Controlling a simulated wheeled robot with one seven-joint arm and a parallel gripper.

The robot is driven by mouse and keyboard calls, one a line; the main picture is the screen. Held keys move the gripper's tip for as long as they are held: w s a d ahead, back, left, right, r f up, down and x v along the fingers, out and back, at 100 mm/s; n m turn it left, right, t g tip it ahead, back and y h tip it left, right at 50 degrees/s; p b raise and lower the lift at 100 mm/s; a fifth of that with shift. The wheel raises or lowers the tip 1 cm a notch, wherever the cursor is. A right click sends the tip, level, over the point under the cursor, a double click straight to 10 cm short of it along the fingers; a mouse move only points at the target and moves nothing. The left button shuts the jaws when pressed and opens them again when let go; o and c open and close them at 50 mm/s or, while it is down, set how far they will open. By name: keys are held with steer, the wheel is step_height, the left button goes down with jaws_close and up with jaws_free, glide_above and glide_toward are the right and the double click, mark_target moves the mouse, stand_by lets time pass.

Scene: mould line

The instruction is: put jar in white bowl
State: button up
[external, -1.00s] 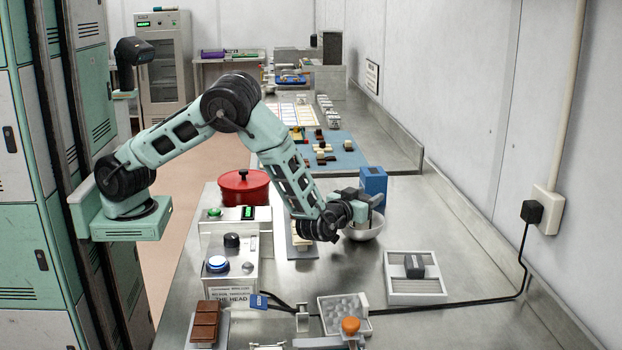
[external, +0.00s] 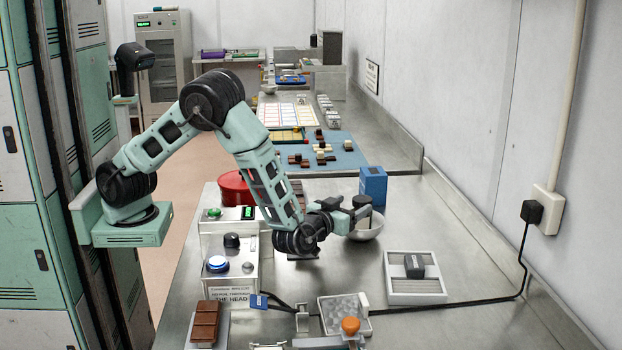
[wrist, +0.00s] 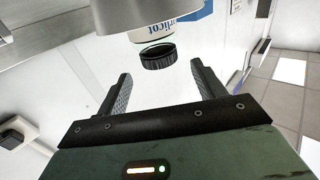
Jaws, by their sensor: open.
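The white bowl (external: 367,233) stands on the steel bench, in front of the blue box. In the wrist view its grey-looking outer wall (wrist: 150,14) is at the top. The jar (wrist: 157,35), with a white label and a black lid (wrist: 157,57), shows past the bowl's rim. That view is upside down, so the jar stands lid up in the bowl, its lower part hidden by the bowl wall. My gripper (wrist: 160,80) is open, its fingers apart on either side of the lid in the picture, with nothing held. In the external view my gripper (external: 364,208) is at the bowl.
The blue box (external: 373,184) stands just behind the bowl. A red pot (external: 234,188) and a control box (external: 231,268) are to the left. A grey tray with a dark block (external: 415,290) lies at the front right. Bare bench lies right of the bowl.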

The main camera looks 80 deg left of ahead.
steer(key=shift+b+v, duration=0.3)
steer(key=shift+v, duration=1.9)
